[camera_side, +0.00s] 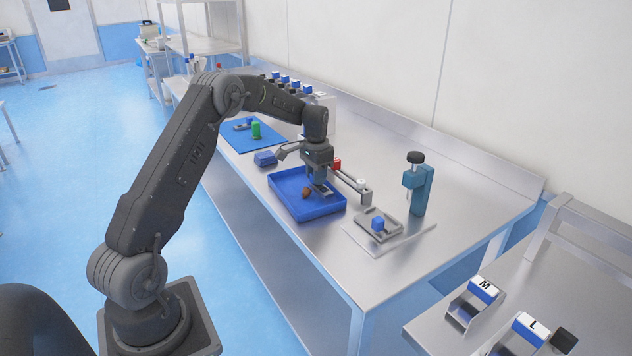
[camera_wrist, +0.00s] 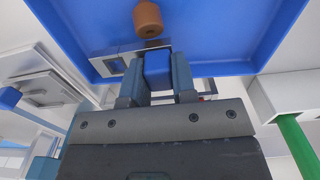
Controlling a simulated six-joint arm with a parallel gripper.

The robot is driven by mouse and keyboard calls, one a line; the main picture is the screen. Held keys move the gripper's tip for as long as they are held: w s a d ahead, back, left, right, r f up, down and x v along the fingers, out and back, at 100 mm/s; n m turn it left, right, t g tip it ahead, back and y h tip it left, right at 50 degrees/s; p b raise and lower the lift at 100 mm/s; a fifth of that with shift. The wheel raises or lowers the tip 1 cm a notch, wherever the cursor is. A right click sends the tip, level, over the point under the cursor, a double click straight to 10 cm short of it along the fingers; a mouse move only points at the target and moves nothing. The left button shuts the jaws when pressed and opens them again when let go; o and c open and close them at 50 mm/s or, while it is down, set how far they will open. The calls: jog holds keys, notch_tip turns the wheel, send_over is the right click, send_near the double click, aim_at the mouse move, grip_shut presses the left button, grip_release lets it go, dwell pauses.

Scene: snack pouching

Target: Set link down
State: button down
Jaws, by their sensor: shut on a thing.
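My gripper (camera_side: 320,188) is low over the blue tray (camera_side: 322,212), with its fingers pointing down. In the wrist view its two fingers (camera_wrist: 157,82) are shut on a blue block (camera_wrist: 157,68). A flat grey piece with openings (camera_wrist: 115,62) shows beside and beyond the block; I cannot tell whether they are joined. A short brown rounded piece (camera_side: 307,192), perhaps the link, is at the tray, left of the fingers. In the wrist view this brown piece (camera_wrist: 148,18) is beyond the fingertips and outside their grip. I cannot tell whether it touches the grey piece.
A grey fixture with a blue block (camera_side: 378,224) is right of the tray, near a teal stand (camera_side: 418,188). A metal rail (camera_side: 352,184) with a red part runs close behind my gripper. A blue mat (camera_side: 242,137) with a green cylinder (camera_side: 256,130) lies farther back.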

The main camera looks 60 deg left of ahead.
jog(key=shift+f, duration=1)
jog(key=shift+f, duration=0.2)
jog(key=c, duration=0.9)
grip_release()
